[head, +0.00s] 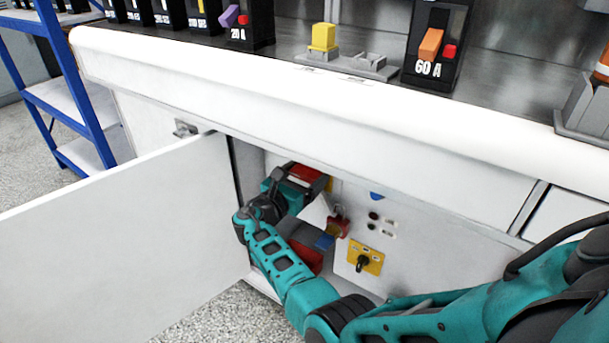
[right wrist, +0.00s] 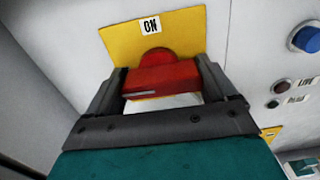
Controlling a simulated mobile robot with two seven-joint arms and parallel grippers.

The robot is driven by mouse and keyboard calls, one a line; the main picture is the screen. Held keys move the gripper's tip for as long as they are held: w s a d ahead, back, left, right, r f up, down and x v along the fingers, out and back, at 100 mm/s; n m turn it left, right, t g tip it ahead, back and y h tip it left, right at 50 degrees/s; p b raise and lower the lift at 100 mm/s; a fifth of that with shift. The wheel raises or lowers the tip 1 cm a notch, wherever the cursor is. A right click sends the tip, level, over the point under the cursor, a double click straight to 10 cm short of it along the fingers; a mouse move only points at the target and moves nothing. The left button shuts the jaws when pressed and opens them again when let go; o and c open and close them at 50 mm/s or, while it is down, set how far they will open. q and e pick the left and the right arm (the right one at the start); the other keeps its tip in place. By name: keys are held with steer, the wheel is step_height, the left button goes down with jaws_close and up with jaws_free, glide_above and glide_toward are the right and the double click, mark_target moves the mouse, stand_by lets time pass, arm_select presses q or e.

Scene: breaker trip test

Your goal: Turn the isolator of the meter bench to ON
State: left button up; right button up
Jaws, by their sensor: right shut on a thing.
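The isolator is a red handle (right wrist: 160,82) with a rounded hub on a yellow plate (right wrist: 190,35). A white ON label (right wrist: 151,26) is at the plate's top edge in the right wrist view. The handle bar lies crosswise in that view, below the label. My right gripper (right wrist: 163,72) is shut on the handle, one finger at each end. In the head view the right gripper (head: 300,181) reaches into the open cabinet of the meter bench (head: 300,95), and the red handle (head: 306,174) shows partly behind it. My left gripper is not in view.
The open white door (head: 120,235) stands left of my right arm. Right of the isolator are a blue button (head: 376,196), small lamps and a black knob on a yellow plate (head: 365,257). A red item (head: 340,223) hangs nearby. The bench edge overhangs the cabinet.

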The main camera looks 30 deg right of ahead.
steer(key=m, duration=0.4)
steer(key=shift+m, duration=0.4)
steer(key=m, duration=0.4)
steer(key=shift+m, duration=0.3)
steer(key=m, duration=0.6)
steer(key=shift+m, duration=0.3)
steer(key=shift+d+m, duration=0.1)
steer(key=shift+m, duration=0.9)
